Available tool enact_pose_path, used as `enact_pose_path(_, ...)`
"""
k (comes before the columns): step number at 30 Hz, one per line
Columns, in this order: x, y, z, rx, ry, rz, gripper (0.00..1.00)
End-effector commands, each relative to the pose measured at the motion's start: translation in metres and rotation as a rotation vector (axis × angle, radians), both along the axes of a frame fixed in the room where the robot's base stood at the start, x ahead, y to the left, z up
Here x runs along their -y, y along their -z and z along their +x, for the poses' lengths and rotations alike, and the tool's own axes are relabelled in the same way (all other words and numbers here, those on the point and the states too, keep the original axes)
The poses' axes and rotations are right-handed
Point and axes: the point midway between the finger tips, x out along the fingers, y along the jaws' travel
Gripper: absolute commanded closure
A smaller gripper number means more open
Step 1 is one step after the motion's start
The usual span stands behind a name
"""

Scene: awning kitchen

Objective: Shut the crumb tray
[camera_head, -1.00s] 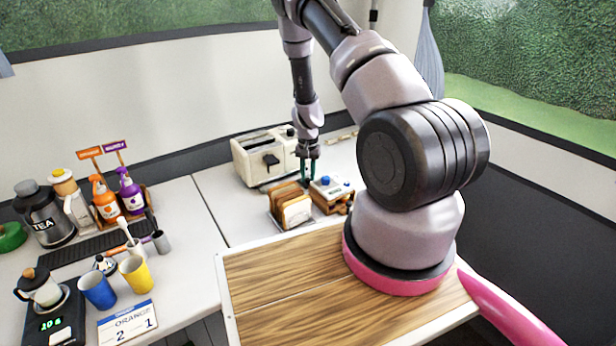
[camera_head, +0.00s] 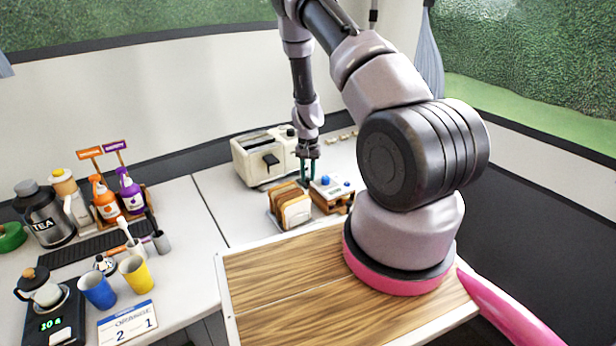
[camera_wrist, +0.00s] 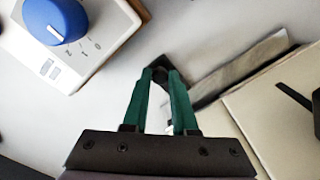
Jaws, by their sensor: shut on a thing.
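The cream toaster (camera_head: 252,166) stands at the back of the counter. Part of its body (camera_wrist: 285,105) and a black lever show at the right in the wrist view. The crumb tray (camera_wrist: 240,66) is a thin grey strip sticking out along the toaster's edge. Its dark end piece (camera_wrist: 165,62) is between my fingertips. My gripper (camera_wrist: 163,74) has green fingers converging and shut on this dark end. In the head view my gripper (camera_head: 308,180) points down at the toaster's right front. The tray cannot be made out there.
A white box with a blue knob (camera_head: 330,187) stands close to my gripper; its knob (camera_wrist: 56,20) is at upper left in the wrist view. A rack of bread slices (camera_head: 291,207) stands in front of the toaster. Cups and bottles are at the left.

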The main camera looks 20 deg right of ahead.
Motion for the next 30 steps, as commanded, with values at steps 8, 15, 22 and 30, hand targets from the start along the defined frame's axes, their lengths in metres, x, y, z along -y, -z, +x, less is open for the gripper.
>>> enact_pose_path(8,0.000,0.000,0.000,0.001,0.000,0.000,1.00)
enact_pose_path(15,-0.001,0.000,0.002,0.001,-0.001,0.000,1.00)
enact_pose_path(22,-0.007,0.000,0.035,0.004,-0.002,0.000,1.00)
enact_pose_path(30,-0.008,-0.001,0.041,0.004,-0.001,0.000,1.00)
